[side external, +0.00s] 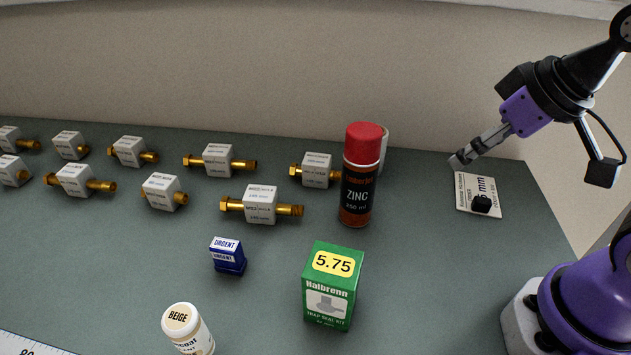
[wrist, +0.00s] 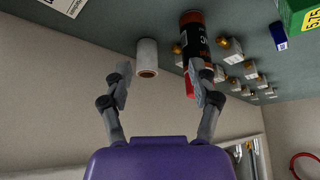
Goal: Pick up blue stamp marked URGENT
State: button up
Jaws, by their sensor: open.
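The blue stamp (side external: 228,258) stands on the green-grey bench left of centre in the side view, with a white URGENT label on its top and upper front. In the wrist view the stamp (wrist: 278,36) shows at the upper right, beside the green box. My gripper (side external: 458,160) is at the right of the side view, above the bench's far right area, well away from the stamp. In the wrist view my gripper (wrist: 162,80) has its two fingers spread apart with nothing held between them.
A red-capped zinc can (side external: 358,180) and a green box (side external: 332,287) stand between my gripper and the stamp. A white roll (wrist: 147,57) is behind the can. A beige-labelled bottle (side external: 187,328) stands in front. Several brass fittings (side external: 260,204) line the back. A card (side external: 477,194) lies at right.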

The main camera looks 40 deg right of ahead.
jog(key=n+g+y, duration=0.2)
jog(key=n+g, duration=0.1)
jog(key=n, duration=0.4)
send_over(228, 245)
jog(key=s, duration=0.1)
jog(key=f, duration=0.8)
jog(key=shift+d+f, duration=0.3)
jog(key=shift+d, duration=0.1)
jog(key=x, duration=0.6)
jog(key=shift+s, duration=0.1)
grip_shut()
